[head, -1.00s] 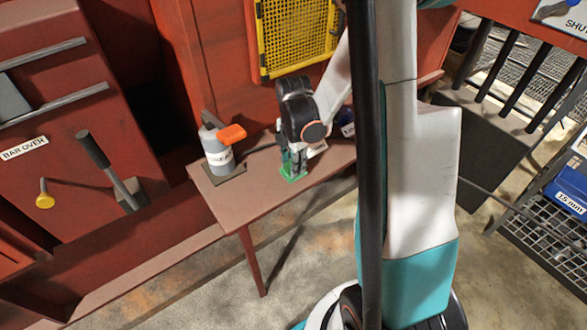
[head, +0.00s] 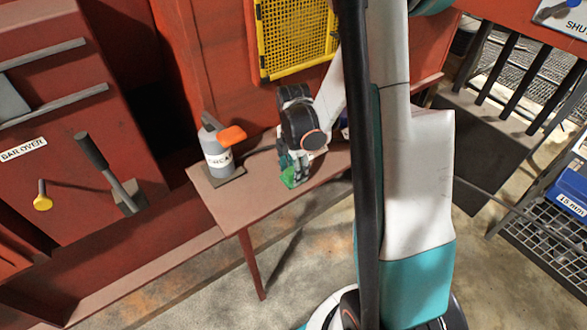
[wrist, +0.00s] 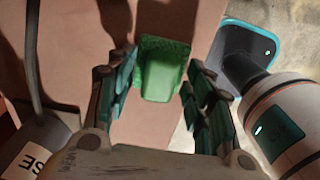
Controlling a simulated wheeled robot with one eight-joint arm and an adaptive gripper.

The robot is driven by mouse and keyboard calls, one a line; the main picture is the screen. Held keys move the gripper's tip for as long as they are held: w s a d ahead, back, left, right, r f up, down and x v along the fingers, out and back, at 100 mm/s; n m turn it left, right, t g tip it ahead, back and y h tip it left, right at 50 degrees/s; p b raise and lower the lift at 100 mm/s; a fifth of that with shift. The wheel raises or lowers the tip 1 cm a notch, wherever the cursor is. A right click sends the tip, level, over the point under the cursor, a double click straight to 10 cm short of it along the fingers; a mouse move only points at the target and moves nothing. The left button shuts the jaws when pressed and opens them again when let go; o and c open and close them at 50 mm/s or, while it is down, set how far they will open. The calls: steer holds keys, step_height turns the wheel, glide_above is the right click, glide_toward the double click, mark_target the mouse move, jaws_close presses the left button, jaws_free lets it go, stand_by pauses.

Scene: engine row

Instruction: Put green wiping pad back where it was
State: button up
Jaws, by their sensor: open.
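The green wiping pad (head: 293,178) lies on the narrow red-brown bench (head: 228,208), near its front edge. In the wrist view the pad (wrist: 161,68) is a flat green piece with a raised middle, at the top centre between the fingers. My gripper (wrist: 160,95) is open, with one finger on each side of the pad and a gap visible on both sides. In the head view my gripper (head: 292,165) is right above the pad and hides part of it.
A grey bottle (head: 215,150) with an orange part stands on a dark mat at the bench's left end. A yellow mesh panel (head: 297,38) is on the wall behind. A lever (head: 108,172) is at the left. A blue bin (head: 570,187) is at the far right.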

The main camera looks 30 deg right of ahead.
step_height(320, 180, up, 12)
steer(key=p, duration=0.4)
steer(key=shift+r, duration=0.1)
